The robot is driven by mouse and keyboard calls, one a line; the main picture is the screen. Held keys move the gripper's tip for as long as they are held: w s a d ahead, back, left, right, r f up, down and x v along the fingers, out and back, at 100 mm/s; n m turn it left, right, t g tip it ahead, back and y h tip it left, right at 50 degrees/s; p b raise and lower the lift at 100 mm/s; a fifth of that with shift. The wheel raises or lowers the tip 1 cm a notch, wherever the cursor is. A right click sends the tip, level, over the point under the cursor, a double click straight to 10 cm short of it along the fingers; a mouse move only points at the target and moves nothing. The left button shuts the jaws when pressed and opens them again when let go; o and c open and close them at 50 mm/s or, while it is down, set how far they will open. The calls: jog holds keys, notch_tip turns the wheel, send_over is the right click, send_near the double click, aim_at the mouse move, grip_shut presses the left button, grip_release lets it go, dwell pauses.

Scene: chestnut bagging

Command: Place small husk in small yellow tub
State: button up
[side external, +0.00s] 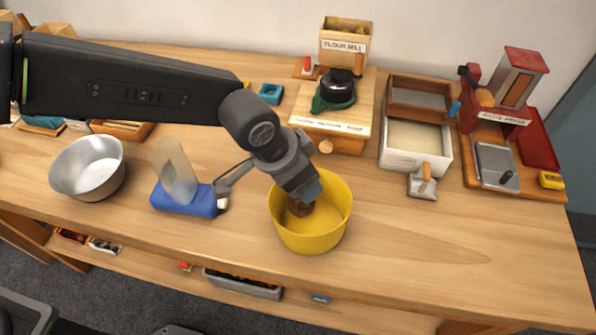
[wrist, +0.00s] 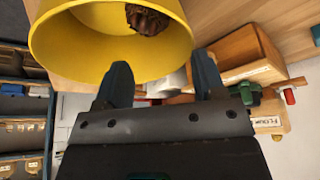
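The yellow tub (side external: 312,236) stands upright on the wooden bench, right of centre in the side view; its rim and inside also show at the top of the wrist view (wrist: 60,50). The brown, rough husk (side external: 300,208) is inside the tub, below my gripper; it also shows in the wrist view (wrist: 148,18), partly cut off by the top edge. I cannot tell whether it rests on the tub's bottom. My gripper (side external: 309,191) points down at the tub's mouth. In the wrist view its two fingers (wrist: 161,72) are spread, with nothing between them; the husk is beyond their tips.
A metal bowl (side external: 88,168) and a blue-based stand with a clear plate (side external: 184,200) are left of the tub. Behind are the flour mill (side external: 346,45), a white tray (side external: 415,160) and a red machine (side external: 520,75). The bench right of the tub is clear.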

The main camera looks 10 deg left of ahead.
jog(key=shift+o, duration=0.9)
jog(key=shift+s+f, duration=0.1)
jog(key=shift+f, duration=0.15)
jog(key=v, duration=1.3)
jog(key=shift+r, duration=0.3)
jog(key=shift+w, duration=0.2)
jog(key=s+a+r+n+t+y, duration=0.1)
jog(key=a+r+n, duration=0.15)
jog(key=a, duration=0.65)
jog(key=s+a+r+n, duration=0.1)
jog(key=a+r, duration=0.3)
jog(key=a, duration=0.5)
jog(key=s+a+f+n+y, duration=0.1)
jog(key=s+a+n, duration=0.1)
jog(key=s+a, duration=0.4)
jog(key=s+a+f+n+t+y, duration=0.1)
jog(key=s+a+f+n, duration=0.1)
jog(key=s+a, duration=0.4)
jog(key=a+n, duration=0.1)
jog(key=a, duration=0.2)
jog(key=shift+s+a+f, duration=0.25)
jog(key=shift+a+f, duration=0.05)
jog(key=shift+a, duration=0.05)
